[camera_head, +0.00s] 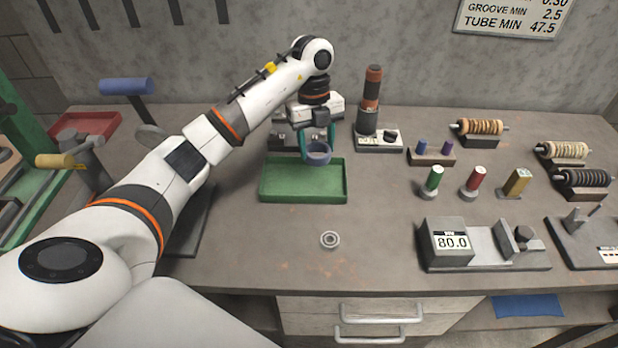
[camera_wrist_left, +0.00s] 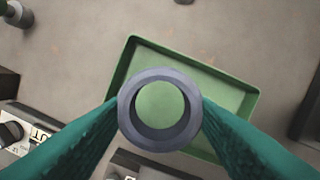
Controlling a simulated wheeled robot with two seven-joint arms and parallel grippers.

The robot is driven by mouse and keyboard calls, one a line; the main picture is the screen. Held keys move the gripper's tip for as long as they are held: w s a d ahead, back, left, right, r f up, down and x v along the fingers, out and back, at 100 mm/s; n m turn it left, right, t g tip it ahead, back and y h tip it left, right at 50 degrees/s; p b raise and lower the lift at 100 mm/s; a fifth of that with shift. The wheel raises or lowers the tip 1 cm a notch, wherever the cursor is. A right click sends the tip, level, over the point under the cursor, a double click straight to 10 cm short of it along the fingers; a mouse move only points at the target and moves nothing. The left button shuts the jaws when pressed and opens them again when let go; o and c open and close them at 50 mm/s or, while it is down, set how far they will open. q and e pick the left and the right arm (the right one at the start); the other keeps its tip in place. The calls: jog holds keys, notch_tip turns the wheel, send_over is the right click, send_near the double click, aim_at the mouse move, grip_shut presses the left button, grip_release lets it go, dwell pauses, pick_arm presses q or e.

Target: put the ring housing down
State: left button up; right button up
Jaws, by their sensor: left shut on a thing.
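The ring housing (camera_head: 318,156) is a blue-grey ring held by my left gripper (camera_head: 318,143) above the back right part of a green tray (camera_head: 268,190). In the left wrist view the ring housing (camera_wrist_left: 126,104) sits between the two green fingers of my left gripper (camera_wrist_left: 160,110), which touch it on both sides. The tray's green floor shows through its hole, and the tray (camera_wrist_left: 225,100) lies below. The ring appears level and apart from the tray floor. My right gripper is not in view.
A small metal bearing (camera_head: 330,240) lies on the bench in front of the tray. A gauge block with an 80.0 display (camera_head: 447,243) stands at the right front. A dark red-topped device (camera_head: 372,100) stands behind the tray on the right. The bench around the bearing is clear.

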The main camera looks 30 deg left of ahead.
aim_at(317, 183)
pick_arm(q)
notch_tip(317, 183, down, 8)
jog(key=shift+r+p, duration=0.1)
jog(key=shift+p, duration=0.6)
jog(key=shift+f, duration=0.25)
jog(key=o, duration=1.3)
jog(key=shift+f, duration=0.1)
jog(key=r, duration=0.4)
jog(key=a+r+b, duration=0.1)
jog(key=r, duration=0.3)
jog(key=w+r, duration=0.1)
jog(key=r, duration=0.3)
jog(key=shift+a+b, duration=0.3)
jog(key=shift+a, duration=0.05)
